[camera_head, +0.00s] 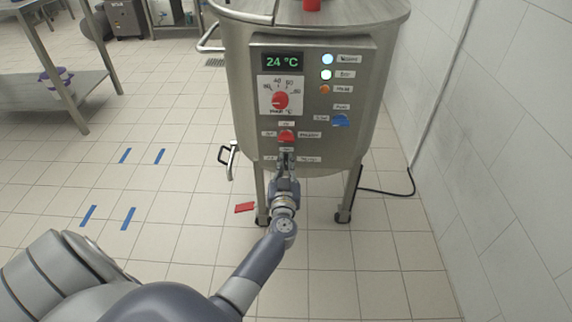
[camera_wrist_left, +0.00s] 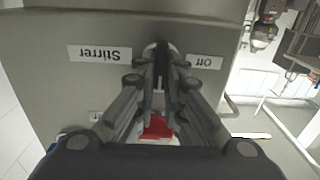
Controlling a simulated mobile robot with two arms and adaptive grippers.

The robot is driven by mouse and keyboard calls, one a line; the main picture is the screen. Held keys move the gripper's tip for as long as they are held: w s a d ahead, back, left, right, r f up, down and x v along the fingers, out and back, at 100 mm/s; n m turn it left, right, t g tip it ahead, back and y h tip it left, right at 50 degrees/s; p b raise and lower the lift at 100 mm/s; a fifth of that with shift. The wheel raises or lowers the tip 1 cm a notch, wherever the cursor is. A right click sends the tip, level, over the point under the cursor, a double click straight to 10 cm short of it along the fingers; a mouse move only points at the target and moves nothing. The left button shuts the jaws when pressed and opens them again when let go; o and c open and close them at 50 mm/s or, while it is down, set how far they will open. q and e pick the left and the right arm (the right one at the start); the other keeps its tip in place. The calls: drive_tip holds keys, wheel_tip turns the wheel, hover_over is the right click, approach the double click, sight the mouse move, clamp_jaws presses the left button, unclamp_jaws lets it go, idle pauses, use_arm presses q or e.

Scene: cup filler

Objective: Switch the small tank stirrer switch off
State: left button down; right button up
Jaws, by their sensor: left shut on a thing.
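The small tank (camera_head: 376,110) is a round steel vessel with a control panel on its front. The "Stirrer" label (camera_wrist_left: 100,54) and the "Off" label (camera_wrist_left: 206,62) appear upside down in the left wrist view, on either side of my left gripper's tips. My left gripper (camera_head: 287,157) is at the panel's bottom row, and its fingers (camera_wrist_left: 160,66) are shut on the stirrer switch between those labels. The switch is mostly hidden by the fingers, so its setting cannot be read. My right gripper is out of view.
A red knob (camera_head: 286,135) sits just above my left gripper. Higher are a red temperature dial (camera_head: 281,100), a display (camera_head: 282,62) reading 24 °C, lit buttons (camera_head: 327,60) and a blue knob (camera_head: 341,120). A tiled wall (camera_head: 480,130) stands right; open floor lies left.

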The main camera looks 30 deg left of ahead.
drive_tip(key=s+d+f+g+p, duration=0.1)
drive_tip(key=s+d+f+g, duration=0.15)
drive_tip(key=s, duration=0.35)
use_arm(q)
drive_tip(key=shift+s+a+f+n+b, duration=0.15)
drive_tip(key=shift+f+n, duration=0.1)
drive_tip(key=shift+n, duration=2.75)
drive_tip(key=shift+s+a+f+n+b, duration=0.1)
drive_tip(key=shift+a+f+n, duration=0.1)
drive_tip(key=shift+n, duration=2.8)
drive_tip(key=shift+s+a+f+n+b, duration=0.15)
drive_tip(key=shift+f+n, duration=0.1)
drive_tip(key=shift+n, duration=2.75)
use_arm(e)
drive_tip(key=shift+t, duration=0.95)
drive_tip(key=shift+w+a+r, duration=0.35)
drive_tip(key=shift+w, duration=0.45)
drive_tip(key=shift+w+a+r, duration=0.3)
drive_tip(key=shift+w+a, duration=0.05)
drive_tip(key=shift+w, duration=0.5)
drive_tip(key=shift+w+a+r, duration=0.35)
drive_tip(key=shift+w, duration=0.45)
use_arm(q)
drive_tip(key=c, duration=1.7)
unclamp_jaws()
drive_tip(key=shift+w, duration=0.1)
drive_tip(key=shift+v, duration=3.8)
